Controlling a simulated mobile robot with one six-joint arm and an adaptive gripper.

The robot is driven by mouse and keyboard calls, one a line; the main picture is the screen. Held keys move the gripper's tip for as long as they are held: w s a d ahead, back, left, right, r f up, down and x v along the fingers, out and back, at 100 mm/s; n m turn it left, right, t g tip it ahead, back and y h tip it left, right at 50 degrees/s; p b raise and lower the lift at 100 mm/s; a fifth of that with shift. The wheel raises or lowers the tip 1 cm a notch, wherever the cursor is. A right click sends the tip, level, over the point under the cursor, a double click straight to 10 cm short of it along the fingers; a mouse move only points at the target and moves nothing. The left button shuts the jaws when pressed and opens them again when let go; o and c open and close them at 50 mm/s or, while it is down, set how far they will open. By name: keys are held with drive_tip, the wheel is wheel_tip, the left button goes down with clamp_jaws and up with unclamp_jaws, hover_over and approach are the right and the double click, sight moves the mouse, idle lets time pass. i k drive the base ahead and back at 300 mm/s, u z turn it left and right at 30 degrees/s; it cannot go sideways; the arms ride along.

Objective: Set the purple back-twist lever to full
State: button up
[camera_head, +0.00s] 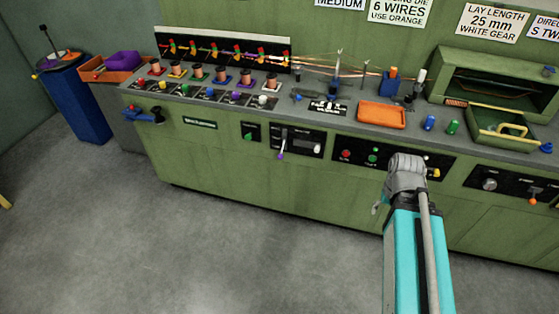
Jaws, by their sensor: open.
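The purple back-twist lever (281,155) hangs down and a little left from a black panel (309,146) on the green bench front, left of centre. The panel has a slot and white markings too small to read. My gripper (404,175) is at the grey end of my teal arm, right of the lever and in front of another control panel. It is well apart from the lever. Its fingers are hard to make out and partly hidden, and I see nothing held in it.
A panel with red and green buttons (373,154) is partly behind my arm. An orange tray (382,113), copper spools (197,72) and coloured levers (262,99) are on the bench top. A blue handle (157,115) juts out at the left. The floor (230,240) in front is clear.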

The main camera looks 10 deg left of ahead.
sight(281, 156)
drive_tip(key=u, duration=0.25)
drive_tip(key=k, duration=0.65)
drive_tip(key=u, duration=0.5)
drive_tip(key=k, duration=0.7)
drive_tip(key=u, duration=0.45)
drive_tip(key=i, duration=1.4)
drive_tip(key=z, duration=0.65)
